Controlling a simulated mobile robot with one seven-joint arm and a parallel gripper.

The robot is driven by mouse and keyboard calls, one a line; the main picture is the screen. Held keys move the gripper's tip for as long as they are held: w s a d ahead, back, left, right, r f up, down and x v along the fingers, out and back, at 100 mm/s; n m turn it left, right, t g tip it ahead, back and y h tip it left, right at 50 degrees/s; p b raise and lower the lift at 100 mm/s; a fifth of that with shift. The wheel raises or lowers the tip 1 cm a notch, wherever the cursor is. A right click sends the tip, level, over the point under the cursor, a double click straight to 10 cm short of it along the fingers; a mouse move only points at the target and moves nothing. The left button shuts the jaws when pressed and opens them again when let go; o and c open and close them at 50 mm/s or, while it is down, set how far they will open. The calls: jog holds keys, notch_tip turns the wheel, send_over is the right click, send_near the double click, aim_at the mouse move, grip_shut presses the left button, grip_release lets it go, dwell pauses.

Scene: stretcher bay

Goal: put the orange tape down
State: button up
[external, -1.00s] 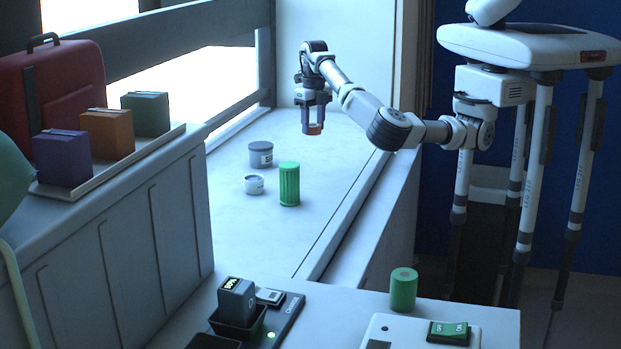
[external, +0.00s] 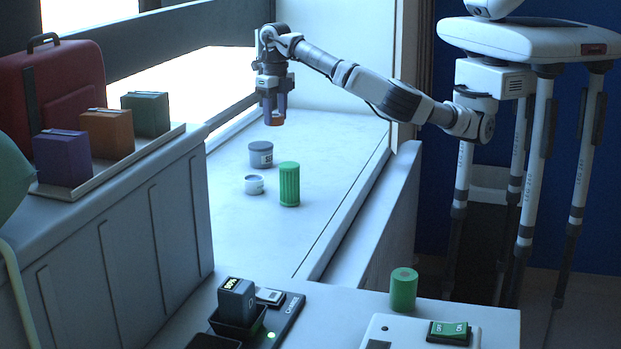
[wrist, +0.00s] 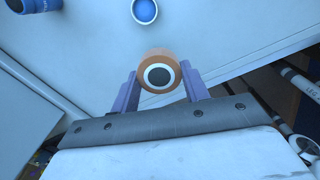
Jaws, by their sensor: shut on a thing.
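The orange tape (external: 274,119) is a small roll held low between the fingers of my gripper (external: 274,108). In the wrist view the tape (wrist: 159,59) shows its round end, with a white ring and a dark centre. The two purple-grey fingers of my gripper (wrist: 158,88) press on its sides. The gripper points down, and the tape hangs in the air above the far part of the pale window ledge (external: 335,160), behind the grey tin. It appears clear of the surface.
A grey tin (external: 261,155), a small tin (external: 254,185) and a ribbed green canister (external: 289,185) stand on the ledge. The ledge's right side is clear. A tray with purple, orange and green boxes (external: 107,134) is at left. A green cylinder (external: 403,290) stands on the front counter.

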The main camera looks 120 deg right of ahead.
jog(key=w+a+n+p, duration=0.2)
jog(key=w+a, duration=0.7)
jog(key=a, duration=0.2)
jog(key=p, duration=0.3)
send_over(263, 236)
jog(key=shift+n, duration=0.3)
notch_tip(263, 236, down, 15)
jog(key=shift+r, duration=0.1)
jog(key=shift+f+p, duration=0.4)
jog(key=shift+f, duration=2.15)
jog(key=shift+f, duration=0.25)
jog(key=o, duration=1)
jog(key=shift+r, duration=0.1)
jog(key=shift+c, duration=0.2)
